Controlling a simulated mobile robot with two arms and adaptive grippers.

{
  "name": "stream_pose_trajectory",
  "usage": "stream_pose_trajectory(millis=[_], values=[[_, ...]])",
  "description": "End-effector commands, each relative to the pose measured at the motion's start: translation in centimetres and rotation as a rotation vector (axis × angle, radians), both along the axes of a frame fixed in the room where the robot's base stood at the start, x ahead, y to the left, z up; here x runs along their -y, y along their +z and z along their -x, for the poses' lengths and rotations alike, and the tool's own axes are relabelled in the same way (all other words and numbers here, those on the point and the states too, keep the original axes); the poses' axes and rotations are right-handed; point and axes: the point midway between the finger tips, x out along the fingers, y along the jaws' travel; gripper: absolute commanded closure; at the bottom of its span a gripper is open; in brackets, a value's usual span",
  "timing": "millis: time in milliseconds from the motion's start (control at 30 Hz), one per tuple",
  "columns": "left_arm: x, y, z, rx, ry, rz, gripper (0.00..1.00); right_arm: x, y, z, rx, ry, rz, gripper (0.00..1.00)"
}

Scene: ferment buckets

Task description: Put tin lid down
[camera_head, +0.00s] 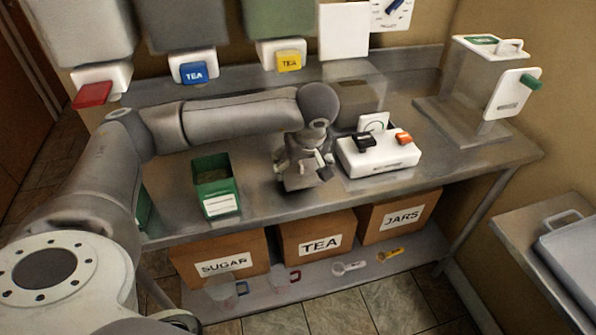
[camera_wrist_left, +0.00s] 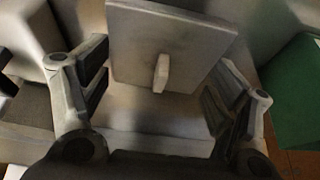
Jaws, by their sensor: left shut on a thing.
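My left gripper (camera_head: 303,170) is over the metal worktop, between the green tin and the white switch box. It is shut on the tin lid, a grey square plate with a small upright tab. The tin lid (camera_wrist_left: 180,38) shows in the left wrist view between the two fingers, tilted in that picture. In the head view the gripper partly hides the lid (camera_head: 298,184), and I cannot tell whether it touches the worktop. The green tin (camera_head: 217,186) stands open to the left, with a white label and dark contents. My right gripper is not in view.
The white switch box (camera_head: 380,155) with black and orange switches is close on the right. A dispenser (camera_head: 487,90) stands at the far right. Boxes labelled SUGAR (camera_head: 222,262), TEA (camera_head: 318,240) and JARS (camera_head: 400,215) sit below. The worktop (camera_head: 262,205) is clear in front.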

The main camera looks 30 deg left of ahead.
Motion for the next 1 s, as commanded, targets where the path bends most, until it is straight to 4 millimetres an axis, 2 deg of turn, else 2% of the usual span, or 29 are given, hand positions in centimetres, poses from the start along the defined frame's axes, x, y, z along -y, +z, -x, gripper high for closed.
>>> stream_pose_trajectory(millis=[200, 400, 800, 833, 933, 1000], values=[[-1.3, -1.7, -0.4, -0.004, 0.002, -0.001, 0.39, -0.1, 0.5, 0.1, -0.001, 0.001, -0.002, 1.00], [-1.1, -4.2, -0.4, -0.002, 0.000, 0.001, 0.39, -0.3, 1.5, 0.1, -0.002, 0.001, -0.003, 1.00], [-1.0, -4.9, -0.4, 0.001, 0.001, 0.001, 0.39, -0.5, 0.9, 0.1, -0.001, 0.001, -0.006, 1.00], [-1.0, -4.8, -0.4, 0.001, 0.001, 0.001, 0.16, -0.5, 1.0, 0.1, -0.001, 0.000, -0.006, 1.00], [-1.0, -4.7, -0.4, 0.000, 0.001, 0.000, 0.03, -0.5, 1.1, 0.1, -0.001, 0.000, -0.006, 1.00], [-1.0, -4.7, -0.4, 0.000, 0.001, 0.001, 0.00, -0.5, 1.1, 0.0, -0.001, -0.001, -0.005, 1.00]])
